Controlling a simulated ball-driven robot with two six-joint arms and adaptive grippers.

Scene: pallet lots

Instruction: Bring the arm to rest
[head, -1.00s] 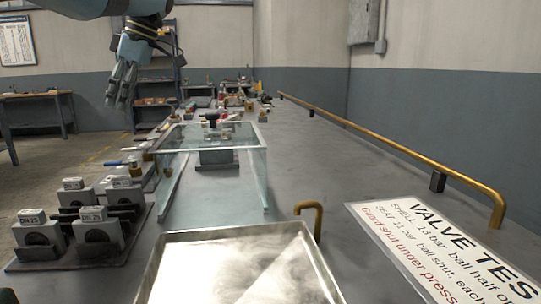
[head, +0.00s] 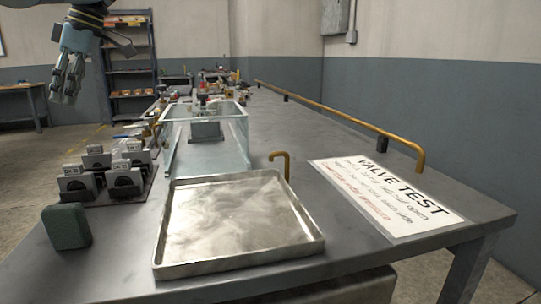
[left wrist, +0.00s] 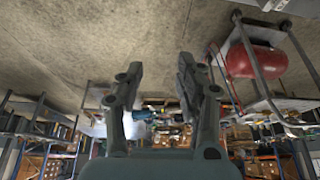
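My left gripper (head: 67,77) hangs in the air at the upper left of the head view, above and apart from the bench. In the left wrist view its two fingers (left wrist: 155,85) stand apart with nothing between them, so it is open and empty. My right gripper is in neither view. The grey bench (head: 345,130) carries a sign reading VALVE TEST (head: 390,198) and an empty metal tray (head: 314,238) at its near side.
A clear guard box (head: 238,145) stands behind the tray. Valve blocks (head: 125,180) sit on a plate at the left, with a green block (head: 66,227) nearer. A yellow rail (head: 340,118) runs along the right edge. A shelf (head: 130,70) stands behind.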

